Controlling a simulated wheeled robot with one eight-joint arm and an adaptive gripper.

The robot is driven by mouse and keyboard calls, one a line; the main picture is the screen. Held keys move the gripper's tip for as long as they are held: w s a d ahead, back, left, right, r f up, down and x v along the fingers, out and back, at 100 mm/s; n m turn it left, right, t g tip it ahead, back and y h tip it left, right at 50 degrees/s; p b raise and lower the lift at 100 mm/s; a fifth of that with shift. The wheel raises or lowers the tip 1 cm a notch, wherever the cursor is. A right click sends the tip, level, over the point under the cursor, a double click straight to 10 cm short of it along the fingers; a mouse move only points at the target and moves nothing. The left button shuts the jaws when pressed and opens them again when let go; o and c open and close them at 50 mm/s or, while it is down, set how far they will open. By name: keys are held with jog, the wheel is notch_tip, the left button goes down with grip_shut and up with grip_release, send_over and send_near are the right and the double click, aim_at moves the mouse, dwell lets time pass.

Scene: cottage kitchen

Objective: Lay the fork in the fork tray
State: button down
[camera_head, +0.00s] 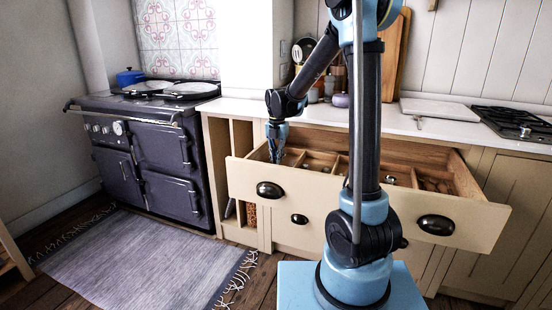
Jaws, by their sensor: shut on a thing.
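My gripper (276,158) points down into the left end of the open drawer (345,205). It is shut on the fork, but the fork itself is too small and dark to make out there. Wooden dividers (318,156) split the drawer into compartments. I cannot tell which of them is the fork tray. The drawer front hides the lower part of the compartments, and my arm's column hides the drawer's middle. Some small items (428,184) lie in the right part of the drawer.
The worktop (235,106) runs behind the drawer, with a pale board (440,110) and a black hob (512,122) to the right. Utensils and pots (340,100) stand at the back. A dark range cooker (150,150) stands left. A grey rug (145,262) covers the floor.

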jog(key=shift+f, duration=0.35)
jog(key=c, duration=1.7)
grip_release()
jog(key=shift+r, duration=0.1)
notch_tip(320, 180, up, 13)
jog(key=shift+r, duration=0.1)
